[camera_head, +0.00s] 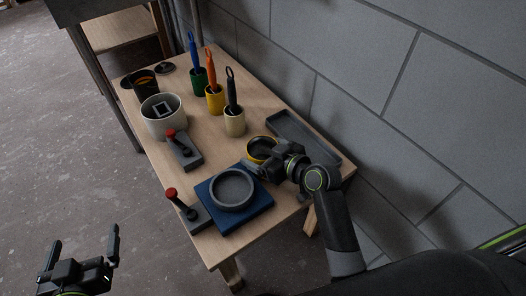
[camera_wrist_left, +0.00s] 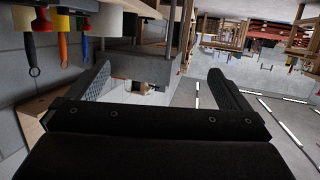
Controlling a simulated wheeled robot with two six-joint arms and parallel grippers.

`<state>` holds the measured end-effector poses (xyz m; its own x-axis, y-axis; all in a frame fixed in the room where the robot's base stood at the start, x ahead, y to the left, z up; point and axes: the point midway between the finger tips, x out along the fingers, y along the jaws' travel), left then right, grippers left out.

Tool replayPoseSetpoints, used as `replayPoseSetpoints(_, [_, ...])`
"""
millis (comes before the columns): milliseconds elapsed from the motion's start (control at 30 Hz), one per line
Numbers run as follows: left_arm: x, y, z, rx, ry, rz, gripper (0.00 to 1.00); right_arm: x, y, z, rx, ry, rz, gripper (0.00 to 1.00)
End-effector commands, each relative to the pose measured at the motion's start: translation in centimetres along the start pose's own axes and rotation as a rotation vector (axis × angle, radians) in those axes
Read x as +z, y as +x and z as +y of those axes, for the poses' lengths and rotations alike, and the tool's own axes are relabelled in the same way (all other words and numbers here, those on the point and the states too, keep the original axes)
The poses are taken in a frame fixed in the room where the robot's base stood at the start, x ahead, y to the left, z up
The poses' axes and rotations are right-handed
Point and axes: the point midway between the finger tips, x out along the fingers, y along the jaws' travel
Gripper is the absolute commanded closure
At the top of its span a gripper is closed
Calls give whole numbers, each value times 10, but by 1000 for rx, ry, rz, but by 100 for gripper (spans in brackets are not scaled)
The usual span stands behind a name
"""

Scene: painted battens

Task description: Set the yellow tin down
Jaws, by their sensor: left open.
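The yellow tin (camera_head: 252,145) is in the head view, right of the middle of the workbench, its dark mouth facing up. My right gripper (camera_head: 262,163) is at the tin, with a dark finger across its near side, and appears shut on it. The gripper hides the tin's lower part, so I cannot tell whether it touches the bench. My left gripper (camera_head: 84,240) is open and empty, off the bench at the lower left. Its two spread fingers also show in the left wrist view (camera_wrist_left: 158,78), with nothing between them.

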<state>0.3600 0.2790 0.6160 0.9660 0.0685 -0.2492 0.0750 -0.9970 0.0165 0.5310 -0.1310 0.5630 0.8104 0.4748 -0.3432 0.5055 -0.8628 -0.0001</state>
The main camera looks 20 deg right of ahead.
Motion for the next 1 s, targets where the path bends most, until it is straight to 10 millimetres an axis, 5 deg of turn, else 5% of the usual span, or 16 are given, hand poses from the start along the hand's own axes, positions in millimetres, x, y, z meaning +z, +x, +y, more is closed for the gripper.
replayPoseSetpoints(267, [14, -4, 0, 4, -9, -79, 0, -2, -5, 0, 1, -1, -1, 16])
replayPoseSetpoints(567, [64, -22, 6, 30, -51, -361, 0, -2, -41, 1, 1, -2, -2, 16])
replayPoseSetpoints(1000, [128, -75, 19, 85, -104, -772, 0, -2, -101, 1, 1, -2, -2, 16])
